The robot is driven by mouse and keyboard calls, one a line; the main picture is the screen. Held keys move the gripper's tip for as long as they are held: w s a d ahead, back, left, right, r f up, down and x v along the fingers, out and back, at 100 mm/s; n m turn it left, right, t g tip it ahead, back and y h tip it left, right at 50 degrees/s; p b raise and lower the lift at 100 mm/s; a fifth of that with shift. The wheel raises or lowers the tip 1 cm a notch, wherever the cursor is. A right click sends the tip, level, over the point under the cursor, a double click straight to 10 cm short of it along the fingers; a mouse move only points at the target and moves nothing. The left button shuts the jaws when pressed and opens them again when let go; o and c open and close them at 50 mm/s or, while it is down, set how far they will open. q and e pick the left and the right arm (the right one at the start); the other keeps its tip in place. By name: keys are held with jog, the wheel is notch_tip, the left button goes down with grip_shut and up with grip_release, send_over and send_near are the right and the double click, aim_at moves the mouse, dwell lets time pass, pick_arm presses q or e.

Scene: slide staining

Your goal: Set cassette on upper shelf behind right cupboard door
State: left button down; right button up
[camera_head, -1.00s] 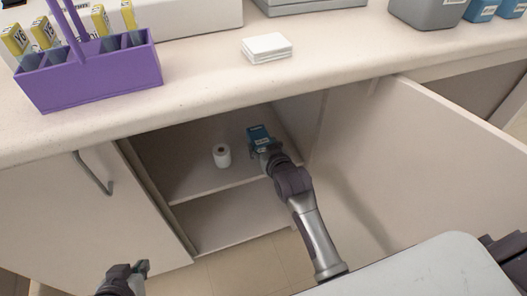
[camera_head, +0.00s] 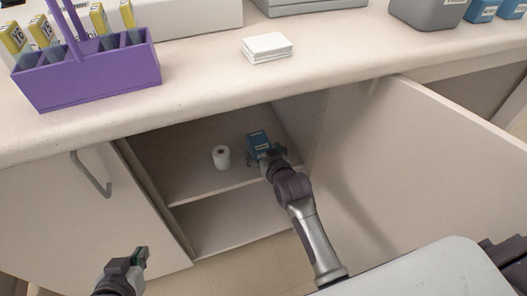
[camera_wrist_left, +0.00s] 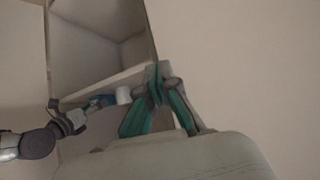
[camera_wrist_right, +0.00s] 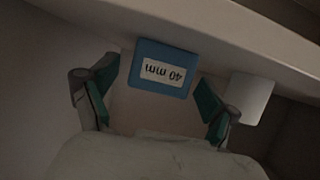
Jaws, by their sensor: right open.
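The blue cassette (camera_head: 257,141) stands on the upper shelf (camera_head: 190,188) inside the open cupboard, to the right of a white roll. In the right wrist view the cassette (camera_wrist_right: 162,68) shows its "40 mm" label between and beyond the spread fingers. My right gripper (camera_head: 268,158) is open around the near side of the cassette, with gaps at both sides. The right cupboard door (camera_head: 420,165) stands wide open. My left gripper (camera_head: 140,258) hangs in front of the closed left door; its fingers show in the left wrist view (camera_wrist_left: 160,105), and it holds nothing visible.
The white roll (camera_head: 221,157) stands on the upper shelf left of the cassette. The lower compartment (camera_head: 225,222) looks empty. On the counter are a purple rack (camera_head: 90,78) with yellow-labelled items and a stack of white tiles (camera_head: 266,47). The left door (camera_head: 75,215) has a handle.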

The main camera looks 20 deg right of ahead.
jog(key=shift+s+r, duration=0.1)
jog(key=shift+r, duration=0.1)
jog(key=p+v, duration=0.2)
jog(key=v, duration=0.3)
jog(key=shift+s+r, duration=0.15)
jog(key=shift+s, duration=0.15)
pick_arm(q)
jog(key=s+a+f+g+y+p, duration=0.1)
jog(key=s+a+f+g, duration=0.1)
jog(key=s+g, duration=0.4)
jog(key=s+a, duration=0.1)
jog(key=s, duration=0.3)
jog(key=shift+f+y+p, duration=0.25)
jog(key=shift+y+p, duration=0.05)
jog(key=shift+p, duration=0.05)
pick_arm(e)
jog(key=s+d+f+n+g, duration=0.1)
jog(key=s+g, duration=0.9)
jog(key=s, duration=1.7)
jog(key=shift+d+n, duration=0.3)
jog(key=shift+d, duration=0.55)
pick_arm(q)
jog(key=shift+a, duration=0.1)
pick_arm(e)
jog(key=shift+f, duration=0.15)
